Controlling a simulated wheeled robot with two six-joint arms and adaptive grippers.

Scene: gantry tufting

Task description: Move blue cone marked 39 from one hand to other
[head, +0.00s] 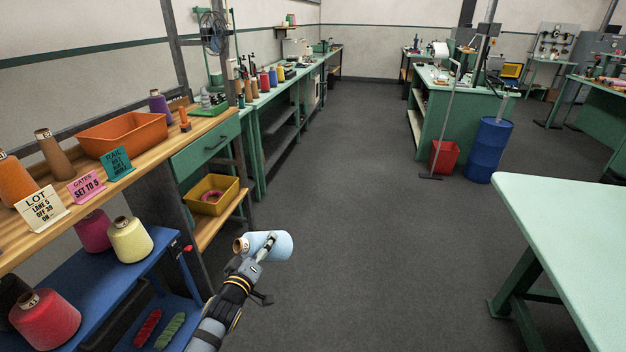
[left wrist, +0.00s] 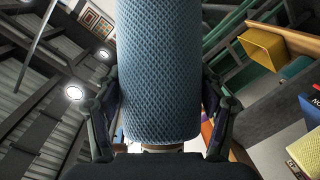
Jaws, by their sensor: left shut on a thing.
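The light blue cone (head: 276,246) is held in the air in the head view, lying on its side with its narrow end toward the left. Any number on it is too small to read. My left gripper (head: 264,245) is shut on the cone. In the left wrist view the blue cone (left wrist: 158,75) fills the middle, with a finger of my left gripper (left wrist: 160,110) on each side of it. My right gripper is in neither view.
A wooden bench (head: 150,140) with an orange bin (head: 122,134) and signs stands at left. Below it is a blue shelf (head: 110,275) with red and cream cones. A yellow bin (head: 211,194) sits behind. A pale green table (head: 570,220) is at right. The floor between is clear.

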